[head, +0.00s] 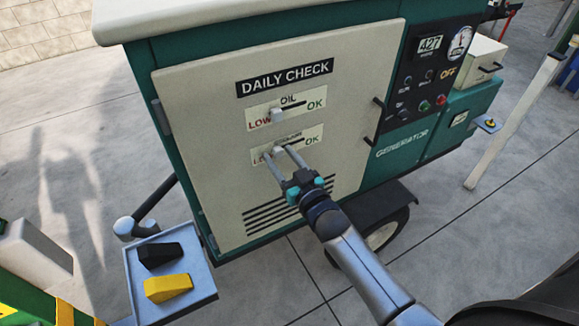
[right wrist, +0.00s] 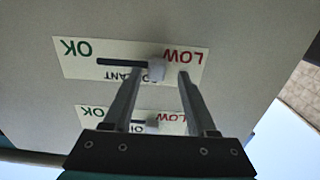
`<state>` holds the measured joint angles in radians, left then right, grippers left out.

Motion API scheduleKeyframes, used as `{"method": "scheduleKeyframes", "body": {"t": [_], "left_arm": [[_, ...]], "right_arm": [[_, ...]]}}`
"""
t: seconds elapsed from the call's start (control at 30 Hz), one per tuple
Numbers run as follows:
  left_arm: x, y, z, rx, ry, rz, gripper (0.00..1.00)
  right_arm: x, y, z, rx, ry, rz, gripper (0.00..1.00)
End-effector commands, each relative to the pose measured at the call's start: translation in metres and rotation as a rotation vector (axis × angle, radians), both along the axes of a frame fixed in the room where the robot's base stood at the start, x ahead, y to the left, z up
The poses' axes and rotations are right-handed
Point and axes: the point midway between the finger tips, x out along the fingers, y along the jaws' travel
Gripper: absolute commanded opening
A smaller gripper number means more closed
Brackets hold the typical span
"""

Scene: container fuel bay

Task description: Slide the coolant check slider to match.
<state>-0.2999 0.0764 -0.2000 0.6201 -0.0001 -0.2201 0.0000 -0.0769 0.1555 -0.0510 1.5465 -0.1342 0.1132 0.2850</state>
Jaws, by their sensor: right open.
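The coolant check slider is on a white label (head: 313,141) with LOW on the left and OK on the right, under the oil slider on the generator door. Its pale knob (right wrist: 156,68) shows in the right wrist view, upside down there, at the LOW end of its dark slot. My right gripper (head: 282,149) is open at the coolant label, its fingers on either side of the knob; I cannot tell whether they touch it. In the right wrist view it (right wrist: 160,74) has the knob in its gap. The fingers partly hide the knob and LOW in the head view. My left gripper is not in view.
Above is the oil slider, its knob (head: 277,115) near LOW. A DAILY CHECK sign (head: 285,77) tops the door (head: 205,120). A tray (head: 203,290) holds black and yellow blocks.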

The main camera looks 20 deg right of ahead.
Motion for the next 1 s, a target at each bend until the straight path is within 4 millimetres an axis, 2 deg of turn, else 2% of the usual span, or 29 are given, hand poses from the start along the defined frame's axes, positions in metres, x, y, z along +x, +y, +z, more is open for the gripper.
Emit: {"method": "scheduleKeyframes", "body": {"t": [0.17, 0.7, 0.9, 1.0], "left_arm": [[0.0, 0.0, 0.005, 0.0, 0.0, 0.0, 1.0], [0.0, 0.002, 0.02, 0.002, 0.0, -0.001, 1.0], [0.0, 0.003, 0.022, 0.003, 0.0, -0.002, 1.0], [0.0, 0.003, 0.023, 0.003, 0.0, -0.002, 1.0]], "right_arm": [[-0.017, -0.002, 0.0, -0.001, 0.003, -0.001, 0.57], [-0.115, -0.009, 0.0, 0.0, 0.004, 0.0, 0.57], [-0.14, -0.011, 0.0, 0.001, 0.002, 0.0, 0.57], [-0.147, -0.011, 0.0, 0.001, 0.001, 0.0, 0.57]]}}
